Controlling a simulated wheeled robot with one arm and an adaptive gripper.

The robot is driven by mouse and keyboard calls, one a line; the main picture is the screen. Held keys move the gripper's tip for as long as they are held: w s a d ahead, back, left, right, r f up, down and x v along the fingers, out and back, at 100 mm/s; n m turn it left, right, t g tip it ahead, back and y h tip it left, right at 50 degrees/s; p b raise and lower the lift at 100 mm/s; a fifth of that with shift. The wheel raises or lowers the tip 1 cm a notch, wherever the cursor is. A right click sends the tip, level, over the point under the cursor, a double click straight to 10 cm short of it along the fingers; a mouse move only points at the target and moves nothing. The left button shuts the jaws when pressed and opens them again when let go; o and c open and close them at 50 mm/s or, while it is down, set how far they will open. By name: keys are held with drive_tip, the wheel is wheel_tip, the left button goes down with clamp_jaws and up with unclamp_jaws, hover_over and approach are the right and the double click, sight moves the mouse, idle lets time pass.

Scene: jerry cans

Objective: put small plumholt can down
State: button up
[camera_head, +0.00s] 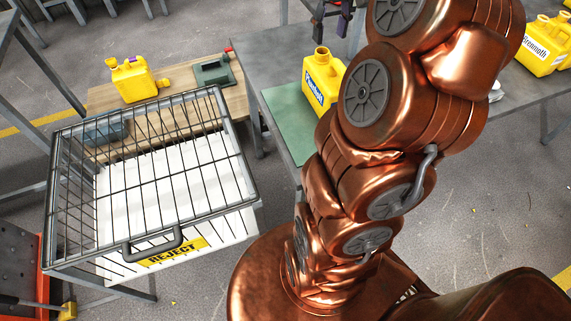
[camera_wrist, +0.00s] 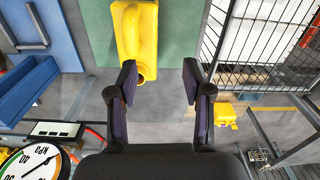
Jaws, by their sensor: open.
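In the head view a yellow can (camera_head: 322,72) with a blue label stands upright on the green mat (camera_head: 290,122). Its label lettering is too small to read surely, and my arm hides its right part. In the wrist view a yellow can (camera_wrist: 136,35) is over the green mat (camera_wrist: 180,30), its round mouth towards my gripper. My gripper (camera_wrist: 159,66) is open, with nothing between its fingers. The can is ahead and to the left, close to the left fingertip; I cannot tell if they touch.
A wire cage (camera_head: 150,170) over a white board marked REJECT stands at left. Another yellow can (camera_head: 131,80) and a dark green box (camera_head: 212,72) are on the wooden bench. More yellow cans (camera_head: 540,50) stand far right. The wrist view shows a gauge (camera_wrist: 32,165).

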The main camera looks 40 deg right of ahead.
drive_tip(key=s+a+f+n, duration=0.1)
drive_tip(key=s+a+f, duration=0.15)
drive_tip(key=a, duration=0.75)
drive_tip(key=s+a+f+n, duration=0.1)
drive_tip(key=s+a+n, duration=0.15)
drive_tip(key=a, duration=0.65)
drive_tip(key=s+a+f+g, duration=0.1)
drive_tip(key=s+a+f, duration=0.2)
drive_tip(key=s, duration=0.3)
drive_tip(key=s+a+f, duration=0.4)
drive_tip(key=s+a, duration=0.2)
drive_tip(key=s, duration=0.1)
drive_tip(key=shift+s+f+m+g, duration=0.15)
drive_tip(key=shift+s+m+g, duration=0.1)
drive_tip(key=shift+m+g, duration=0.2)
